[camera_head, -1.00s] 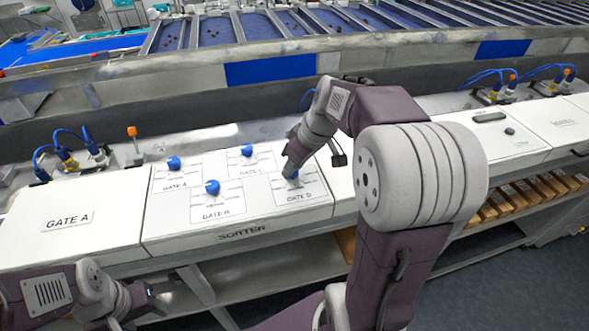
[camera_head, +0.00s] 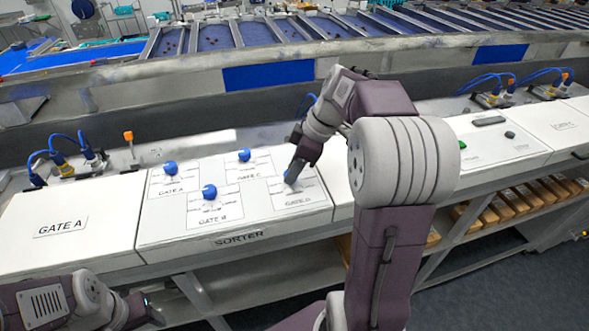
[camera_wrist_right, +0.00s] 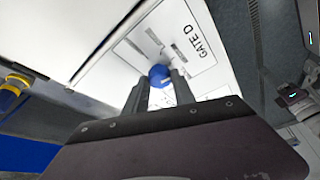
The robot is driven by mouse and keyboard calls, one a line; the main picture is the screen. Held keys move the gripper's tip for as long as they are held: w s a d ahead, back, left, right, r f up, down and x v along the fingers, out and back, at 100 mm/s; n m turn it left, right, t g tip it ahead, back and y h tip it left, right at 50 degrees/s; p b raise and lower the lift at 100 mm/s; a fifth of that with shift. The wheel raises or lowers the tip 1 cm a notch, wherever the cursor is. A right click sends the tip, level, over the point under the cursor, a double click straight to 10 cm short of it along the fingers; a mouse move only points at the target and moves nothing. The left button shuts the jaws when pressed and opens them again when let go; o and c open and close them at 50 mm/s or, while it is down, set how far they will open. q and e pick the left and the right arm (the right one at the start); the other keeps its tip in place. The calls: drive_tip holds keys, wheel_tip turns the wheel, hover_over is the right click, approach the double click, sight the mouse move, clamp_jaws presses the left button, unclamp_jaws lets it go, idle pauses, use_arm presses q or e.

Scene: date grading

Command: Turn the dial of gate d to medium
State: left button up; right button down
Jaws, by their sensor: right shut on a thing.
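The blue dial of gate d (camera_wrist_right: 159,75) sits on a white printed card (camera_head: 302,199) marked GATE D, on the right part of the white sorter panel. In the head view my right gripper (camera_head: 292,178) comes down over this dial and hides most of it. In the right wrist view the two fingers of my right gripper (camera_wrist_right: 160,88) are shut on the dial, one on each side. The dial's pointer and exact setting cannot be made out. My left gripper (camera_head: 152,308) is low at the left, in front of the panel, away from the dials; its finger gap is unclear.
Three other blue dials stand on the panel: gate a (camera_head: 171,168), gate b (camera_head: 209,191) and gate c (camera_head: 244,155). Blue cables and connectors (camera_head: 70,160) stand behind the panel at left. Cartons (camera_head: 500,205) lie on a shelf below right.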

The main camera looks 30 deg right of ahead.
drive_tip(key=shift+s+f+n, duration=0.1)
drive_tip(key=shift+f+n, duration=0.05)
drive_tip(key=shift+n, duration=0.25)
idle(0.7)
drive_tip(key=c, duration=1.2)
unclamp_jaws()
drive_tip(key=shift+a, duration=0.1)
drive_tip(key=shift+o, duration=0.9)
drive_tip(key=shift+w, duration=0.2)
drive_tip(key=v, duration=0.9)
drive_tip(key=shift+w, duration=0.15)
